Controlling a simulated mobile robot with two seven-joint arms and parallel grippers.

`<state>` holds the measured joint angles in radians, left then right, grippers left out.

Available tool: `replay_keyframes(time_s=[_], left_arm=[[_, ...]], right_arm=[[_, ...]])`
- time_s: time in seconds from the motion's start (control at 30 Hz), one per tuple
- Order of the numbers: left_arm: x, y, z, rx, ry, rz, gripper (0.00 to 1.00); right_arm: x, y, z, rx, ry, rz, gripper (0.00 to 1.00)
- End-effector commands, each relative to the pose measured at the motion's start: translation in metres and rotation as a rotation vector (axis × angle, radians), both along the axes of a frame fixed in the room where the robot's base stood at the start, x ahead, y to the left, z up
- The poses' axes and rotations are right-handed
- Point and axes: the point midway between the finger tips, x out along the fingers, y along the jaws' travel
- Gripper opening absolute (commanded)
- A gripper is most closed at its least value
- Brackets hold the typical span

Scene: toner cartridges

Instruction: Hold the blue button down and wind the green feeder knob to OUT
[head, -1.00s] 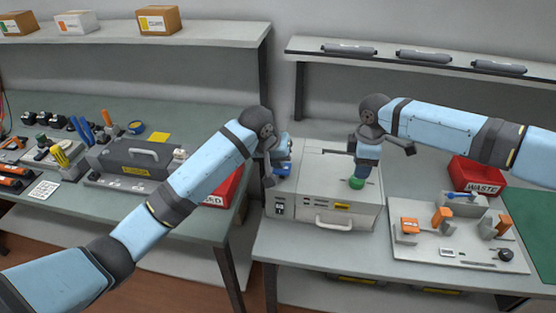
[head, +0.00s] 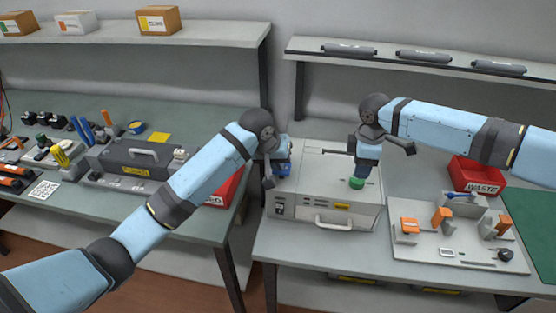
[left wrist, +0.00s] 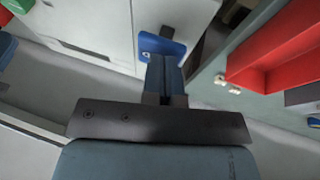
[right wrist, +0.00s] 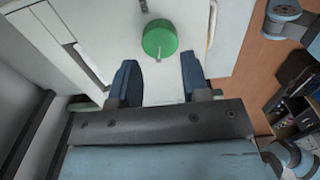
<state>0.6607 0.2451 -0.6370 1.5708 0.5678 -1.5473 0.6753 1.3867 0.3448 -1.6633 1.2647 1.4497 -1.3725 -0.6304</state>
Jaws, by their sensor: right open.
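The green feeder knob (head: 357,183) sits on top of the light grey machine (head: 320,165), toward its right side. It also shows in the right wrist view (right wrist: 160,38), just beyond my fingertips. My right gripper (right wrist: 158,75) is open above it, one finger toward each side, not closed on it. A blue plate (left wrist: 160,45) with a dark part is on the machine's left side, apparently the blue button's place. My left gripper (left wrist: 163,62) is shut, its fingers together with tips at the plate. Whether the button is pressed is hidden. I cannot read an OUT mark.
A fixture board with orange clips (head: 440,255) and a red WASTE bin (head: 475,175) stand right of the machine. A red bin (head: 222,190) is at the left bench's edge, beside a gap between benches. A shelf with grey cartridges (head: 424,56) hangs behind.

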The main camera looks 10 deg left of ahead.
Motion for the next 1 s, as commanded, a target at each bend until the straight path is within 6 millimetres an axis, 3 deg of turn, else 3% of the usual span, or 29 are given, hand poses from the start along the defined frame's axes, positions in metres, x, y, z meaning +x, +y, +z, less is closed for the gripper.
replay_keyframes(time_s=[0.67,0.97,1.0], left_arm=[[-0.001,0.000,-0.022,0.001,0.003,-0.001,0.00],[-0.001,0.000,-0.022,0.001,0.003,0.000,0.00],[-0.001,0.000,-0.022,0.001,0.003,0.000,0.00]], right_arm=[[0.000,0.000,0.003,0.000,0.000,0.000,0.43],[0.000,0.000,0.003,0.000,0.000,0.000,0.43],[0.000,0.000,0.003,0.000,0.000,0.000,0.49]])
